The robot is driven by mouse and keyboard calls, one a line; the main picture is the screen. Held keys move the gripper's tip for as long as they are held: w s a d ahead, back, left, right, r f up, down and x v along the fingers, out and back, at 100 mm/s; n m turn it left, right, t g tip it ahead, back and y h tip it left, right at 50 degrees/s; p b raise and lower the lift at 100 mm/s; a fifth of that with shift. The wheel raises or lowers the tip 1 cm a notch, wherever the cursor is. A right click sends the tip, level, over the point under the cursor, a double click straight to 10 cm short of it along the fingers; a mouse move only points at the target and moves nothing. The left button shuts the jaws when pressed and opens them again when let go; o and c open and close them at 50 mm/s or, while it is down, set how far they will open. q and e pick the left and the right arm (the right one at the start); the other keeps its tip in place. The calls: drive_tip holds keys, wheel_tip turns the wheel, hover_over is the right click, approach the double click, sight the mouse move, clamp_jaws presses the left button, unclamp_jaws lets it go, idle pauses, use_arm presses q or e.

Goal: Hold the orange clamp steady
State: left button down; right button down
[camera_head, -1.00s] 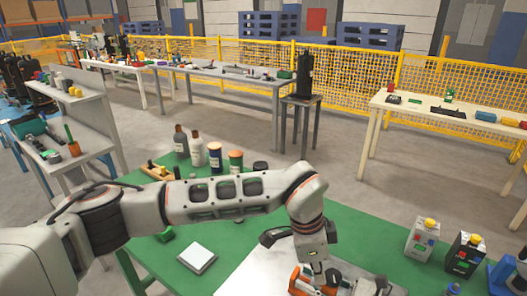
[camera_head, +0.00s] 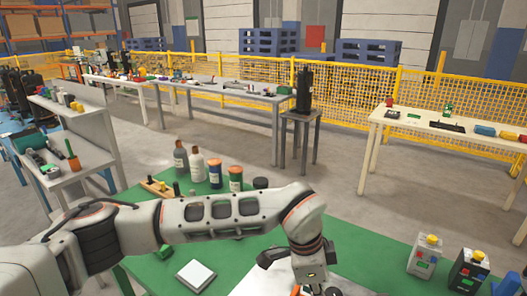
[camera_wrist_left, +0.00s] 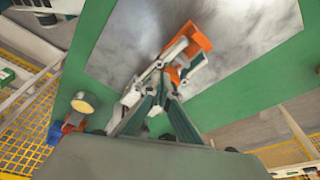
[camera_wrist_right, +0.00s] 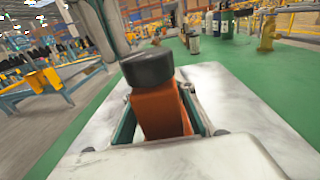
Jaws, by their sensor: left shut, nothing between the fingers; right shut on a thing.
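The orange clamp (camera_wrist_right: 160,105) is upright between the fingers of my right gripper (camera_wrist_right: 160,118) in the right wrist view, with a black round cap on top. My right gripper is shut on it, above a grey-white plate. In the left wrist view, orange and white parts (camera_wrist_left: 188,45) show over the plate, just beyond the tips of my left gripper (camera_wrist_left: 160,88). That gripper is shut and empty; I cannot tell whether it touches the clamp. In the head view, only a sliver of orange (camera_head: 295,291) shows at the bottom edge, and my left arm hides much of the bench.
The green bench (camera_head: 150,273) carries a white square pad (camera_head: 195,276), bottles (camera_head: 197,164) and jars at the back, and two boxy containers (camera_head: 425,256) at right. A black object (camera_head: 272,257) lies close behind my left wrist.

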use_arm(q)
drive_tip(key=d+v, duration=0.1)
drive_tip(key=v, duration=0.4)
drive_tip(key=shift+r, duration=0.55)
drive_tip(key=shift+w+d+f, duration=0.1)
drive_tip(key=shift+w+f, duration=0.4)
drive_tip(key=shift+f, duration=0.5)
drive_tip(key=shift+w+d+f, duration=0.1)
drive_tip(key=shift+w+f, duration=0.35)
drive_tip(key=shift+f, duration=0.55)
drive_tip(key=shift+w+f, duration=0.5)
drive_tip(key=shift+f, duration=0.55)
drive_tip(key=shift+s+d, duration=0.1)
drive_tip(key=shift+d, duration=0.1)
drive_tip(key=shift+s, duration=0.65)
